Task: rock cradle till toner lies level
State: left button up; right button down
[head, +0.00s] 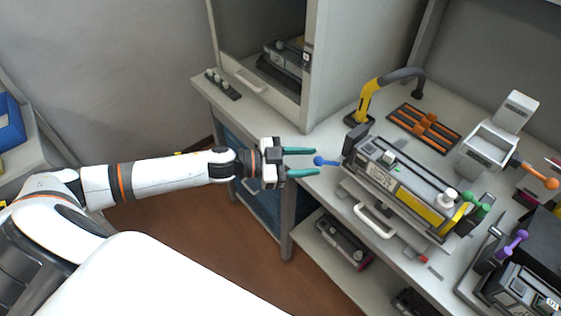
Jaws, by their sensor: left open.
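A long dark toner cartridge (403,180) with a yellow end section lies in a cradle (388,199) on the workbench. A pale handle (373,221) shows on the cradle's front side. A blue ball-ended lever (322,161) sticks out at its left end, and a green one (477,203) is at its right end. My left gripper (318,161) is open, with its teal fingers pointing right. In the picture the blue ball lies at the fingertips, between their lines; I cannot tell whether they touch. The toner inside the cartridge is hidden. My right gripper is not in view.
A grey cabinet (318,68) holding another cartridge (287,56) stands behind. A yellow hooked arm (369,97), an orange-barred rack (424,126) and a grey device (490,146) stand on the bench. A purple-levered unit (525,285) is at lower right. A lower shelf holds a cartridge (344,241).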

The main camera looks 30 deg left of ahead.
pick_arm(q)
jog(key=b+v, duration=0.1)
jog(key=v, duration=0.8)
jog(key=shift+a+f, duration=0.1)
jog(key=w+a+f+n+t+y, duration=0.25)
jog(key=a+f+y, duration=0.2)
jog(key=f, duration=0.45)
jog(key=w+a+f+n+t+y, duration=0.1)
jog(key=a+f+n+y, duration=0.25)
jog(key=a+f, duration=0.4)
jog(key=s+a+f+n+g+y, duration=0.15)
jog(key=s+f, duration=0.25)
jog(key=f, duration=0.5)
jog(key=s+f+n+g+y, duration=0.2)
jog(key=s+f+y, duration=0.15)
jog(key=f, duration=0.55)
jog(key=s+d+f+g, duration=0.4)
jog(key=s+f, duration=0.9)
jog(key=s, duration=0.1)
jog(key=s+d+f+g, duration=0.2)
jog(key=s+d, duration=0.3)
jog(key=s, duration=0.3)
jog(key=s+d+f+g, duration=0.3)
jog(key=s+d+f, duration=0.2)
jog(key=s, duration=0.4)
jog(key=shift+s+d+f+n, duration=0.35)
jog(key=shift+d+n, duration=0.1)
jog(key=shift+d, duration=0.35)
